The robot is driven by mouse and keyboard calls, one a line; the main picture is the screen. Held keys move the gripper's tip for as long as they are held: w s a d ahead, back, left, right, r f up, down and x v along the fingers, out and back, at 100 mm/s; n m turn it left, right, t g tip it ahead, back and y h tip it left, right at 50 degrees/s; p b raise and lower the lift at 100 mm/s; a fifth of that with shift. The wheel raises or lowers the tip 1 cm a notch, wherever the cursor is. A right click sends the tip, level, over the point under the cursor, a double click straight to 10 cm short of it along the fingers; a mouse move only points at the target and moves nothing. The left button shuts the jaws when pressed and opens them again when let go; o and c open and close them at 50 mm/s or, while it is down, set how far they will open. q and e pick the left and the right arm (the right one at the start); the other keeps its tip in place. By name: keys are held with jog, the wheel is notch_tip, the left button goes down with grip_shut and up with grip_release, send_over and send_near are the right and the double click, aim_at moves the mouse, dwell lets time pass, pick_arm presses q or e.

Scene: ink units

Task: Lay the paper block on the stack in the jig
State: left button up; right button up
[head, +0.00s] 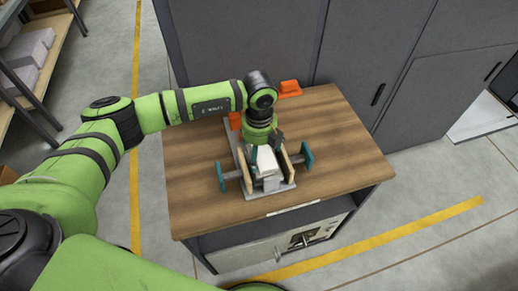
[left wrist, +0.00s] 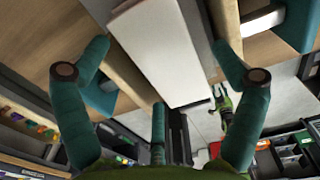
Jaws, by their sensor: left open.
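The jig (head: 284,189) stands on the wooden bench top, with a grey base, upright wooden side boards and teal end pieces on both sides. A white paper block (head: 266,160) is between the boards; it also shows large in the left wrist view (left wrist: 158,50). I cannot tell where the block ends and the stack under it begins. My left gripper (head: 266,148) is at the jig, over the far end of the block. In the left wrist view its teal fingers (left wrist: 160,60) are spread, apart from the block's sides. My right gripper is not in view.
Orange parts (head: 289,88) lie at the bench's back edge, near grey cabinets (head: 350,50). The bench top (head: 340,140) is clear to the right and at the left front. A shelf (head: 35,50) with grey boxes stands at the far left.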

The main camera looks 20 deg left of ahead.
aim_at(259, 153)
pick_arm(q)
jog(key=shift+r, duration=0.15)
notch_tip(259, 153, up, 12)
jog(key=b, duration=0.4)
dwell(0.3)
